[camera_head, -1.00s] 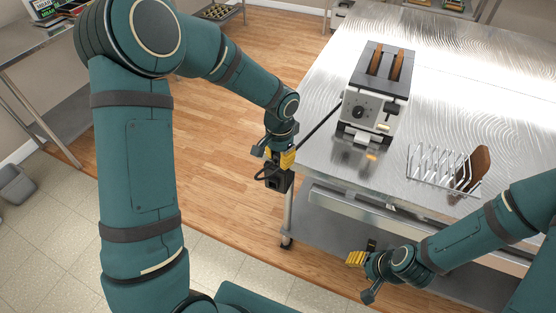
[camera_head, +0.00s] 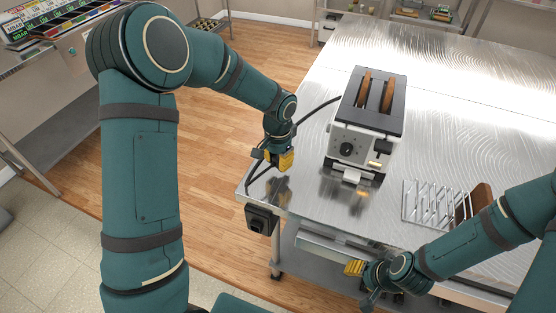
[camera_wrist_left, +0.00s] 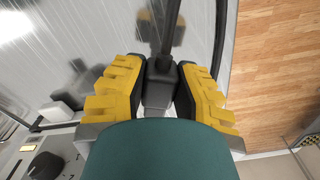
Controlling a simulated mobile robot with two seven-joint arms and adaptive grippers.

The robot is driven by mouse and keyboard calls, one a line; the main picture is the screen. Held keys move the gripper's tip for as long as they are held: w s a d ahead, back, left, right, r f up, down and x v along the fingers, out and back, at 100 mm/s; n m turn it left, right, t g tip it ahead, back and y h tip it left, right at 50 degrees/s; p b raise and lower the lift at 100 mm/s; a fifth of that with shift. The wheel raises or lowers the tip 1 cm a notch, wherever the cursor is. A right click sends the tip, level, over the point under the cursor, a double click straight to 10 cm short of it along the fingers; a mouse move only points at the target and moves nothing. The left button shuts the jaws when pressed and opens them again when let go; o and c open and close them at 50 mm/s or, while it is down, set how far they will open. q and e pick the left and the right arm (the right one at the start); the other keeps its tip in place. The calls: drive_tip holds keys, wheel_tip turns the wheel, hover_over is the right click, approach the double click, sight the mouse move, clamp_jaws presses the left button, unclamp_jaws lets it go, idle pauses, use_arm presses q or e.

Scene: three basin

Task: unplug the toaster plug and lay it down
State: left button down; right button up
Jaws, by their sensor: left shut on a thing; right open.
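The toaster (camera_head: 366,125) is white with a dark top and stands upright on the steel table (camera_head: 440,130). Its black cord (camera_head: 317,106) runs left toward my left gripper (camera_head: 279,161), which is over the table's near left corner. In the left wrist view the yellow fingers (camera_wrist_left: 160,92) are shut on the dark plug (camera_wrist_left: 161,72), with cord rising from it. The black socket box (camera_head: 261,219) hangs at the table corner, apart from the gripper. The plug is hidden in the head view. My right gripper (camera_head: 354,268) is open, low before the table's front edge.
A wire rack (camera_head: 425,205) with a brown slice (camera_head: 475,203) stands on the table's right, near my right arm. The tabletop between the left gripper and the toaster is clear. Wood floor (camera_head: 205,150) lies left of the table.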

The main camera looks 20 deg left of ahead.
sight(278, 175)
use_arm(q)
drive_tip(key=shift+s, duration=0.1)
drive_tip(key=shift+f+b, duration=1.65)
drive_tip(key=shift+f, duration=0.55)
drive_tip(key=c, duration=0.8)
unclamp_jaws()
drive_tip(key=shift+o, duration=0.2)
drive_tip(key=shift+r, duration=0.15)
drive_tip(key=shift+r+p, duration=1.05)
drive_tip(key=shift+r, duration=0.4)
drive_tip(key=shift+f, duration=0.1)
